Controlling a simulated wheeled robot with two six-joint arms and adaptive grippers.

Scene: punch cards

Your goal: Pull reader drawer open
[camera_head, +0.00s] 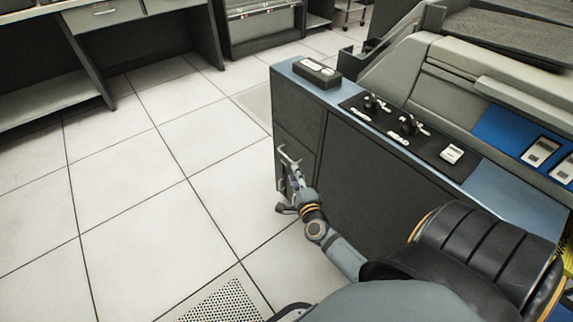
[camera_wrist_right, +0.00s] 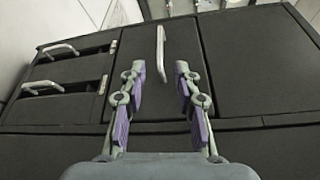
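The dark front of the reader cabinet (camera_head: 365,190) is below the blue-edged counter in the head view. My right gripper (camera_wrist_right: 160,76) is open, with its two purple-padded fingers spread in the right wrist view. A pale bar handle (camera_wrist_right: 161,50) on a dark panel (camera_wrist_right: 135,47) lies just beyond the fingertips, roughly in line with the gap between them. I cannot tell whether it reaches between them. In the head view the right gripper (camera_head: 291,180) is close to the cabinet front, near a pale handle (camera_head: 289,157). The panel looks flush. My left gripper is out of view.
Two more handles, an upper one (camera_wrist_right: 62,50) and a lower one (camera_wrist_right: 43,87), are on panels left in the right wrist view. A black box (camera_head: 317,71) and switches (camera_head: 408,126) are on the counter. The tiled floor (camera_head: 150,160) left of the cabinet is clear.

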